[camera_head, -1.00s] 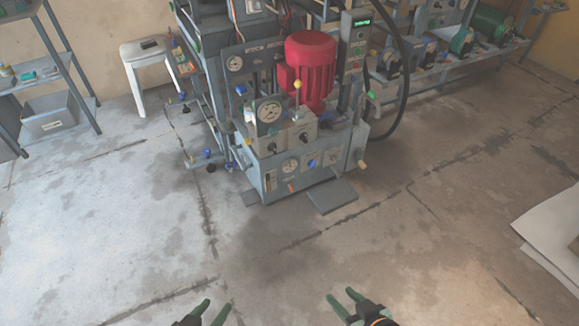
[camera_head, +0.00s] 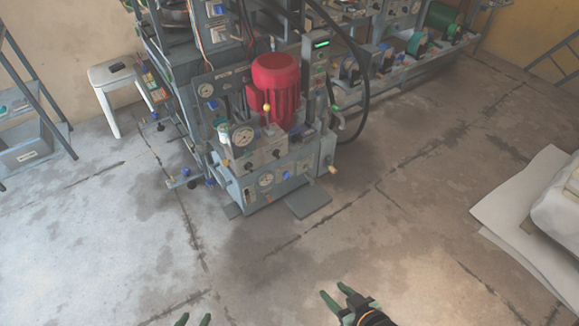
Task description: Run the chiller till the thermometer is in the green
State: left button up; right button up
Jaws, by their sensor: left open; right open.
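A grey machine (camera_head: 285,178) stands ahead on the floor with a red motor (camera_head: 275,88) on top. A panel with a lit green display (camera_head: 320,44) stands behind the motor. My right gripper (camera_head: 333,293) is open and empty at the bottom of the view. My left gripper (camera_head: 193,320) is open at the bottom edge, mostly cut off. Both are well apart from the machine.
A white stool (camera_head: 113,72) stands left of the machine, and a shelf rack (camera_head: 35,140) at the far left. A workbench (camera_head: 400,78) with equipment runs behind. White sheets (camera_head: 510,215) lie at the right. The floor in front is clear.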

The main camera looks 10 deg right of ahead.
aim_at(287, 175)
jog(key=i+l, duration=0.1)
jog(key=i, duration=0.35)
jog(key=i+l, duration=0.15)
jog(key=i, duration=0.25)
